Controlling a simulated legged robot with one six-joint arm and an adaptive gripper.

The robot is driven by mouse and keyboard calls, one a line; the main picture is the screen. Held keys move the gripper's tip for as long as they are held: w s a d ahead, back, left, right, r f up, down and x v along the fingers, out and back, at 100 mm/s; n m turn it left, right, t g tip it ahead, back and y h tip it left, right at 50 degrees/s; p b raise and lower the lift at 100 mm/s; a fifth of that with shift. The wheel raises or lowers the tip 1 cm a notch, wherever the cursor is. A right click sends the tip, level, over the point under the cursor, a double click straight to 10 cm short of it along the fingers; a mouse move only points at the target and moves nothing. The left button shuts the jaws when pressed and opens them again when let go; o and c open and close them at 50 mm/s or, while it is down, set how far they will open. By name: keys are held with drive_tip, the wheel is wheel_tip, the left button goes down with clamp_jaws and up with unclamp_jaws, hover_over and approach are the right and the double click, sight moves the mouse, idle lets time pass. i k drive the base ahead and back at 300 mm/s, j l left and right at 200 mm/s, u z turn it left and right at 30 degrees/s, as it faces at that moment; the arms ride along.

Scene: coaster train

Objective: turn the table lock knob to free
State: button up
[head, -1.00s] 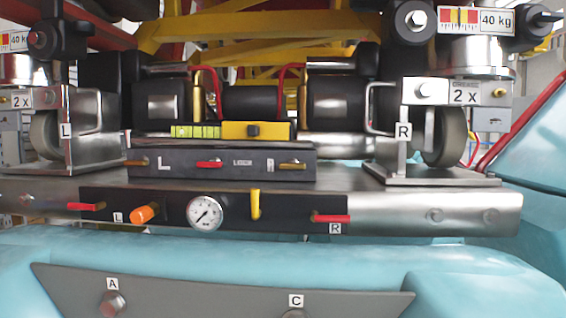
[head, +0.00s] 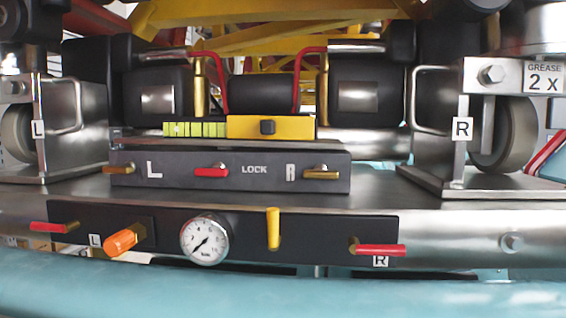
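The table lock knob appears to be the small red-handled lever (head: 211,171) beside the word LOCK on the dark upper panel (head: 235,185). Its red handle lies horizontal, with a metal hub at its right end. Brass-handled levers sit on the same panel, one at the left end by the letter L (head: 119,169) and one at the right end by the letter R (head: 322,174). My gripper is not in view.
A lower panel (head: 330,238) carries red levers at left (head: 49,227) and right (head: 380,250), an orange knob (head: 121,241), a gauge (head: 204,240) and a yellow lever (head: 273,229). Wheel brackets (head: 75,125) flank the upper panel. A teal body (head: 300,293) runs along the bottom.

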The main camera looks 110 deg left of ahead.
sight(218, 169)
drive_tip(key=k+j+z, duration=0.15)
drive_tip(key=k+z, duration=0.2)
drive_tip(key=k, duration=0.2)
drive_tip(key=k+u, duration=0.45)
drive_tip(key=k+j+u, duration=0.25)
drive_tip(key=k+u, duration=0.2)
drive_tip(key=k+j+u, duration=0.1)
drive_tip(key=k+u, duration=0.35)
drive_tip(key=k+j+u, duration=0.2)
drive_tip(key=u, duration=0.25)
drive_tip(key=k+j+u, duration=0.4)
drive_tip(key=i+l+z, duration=0.3)
drive_tip(key=i+l, duration=0.4)
drive_tip(key=l, duration=0.2)
drive_tip(key=i+l+u, duration=0.1)
drive_tip(key=l, duration=0.3)
drive_tip(key=i, duration=0.05)
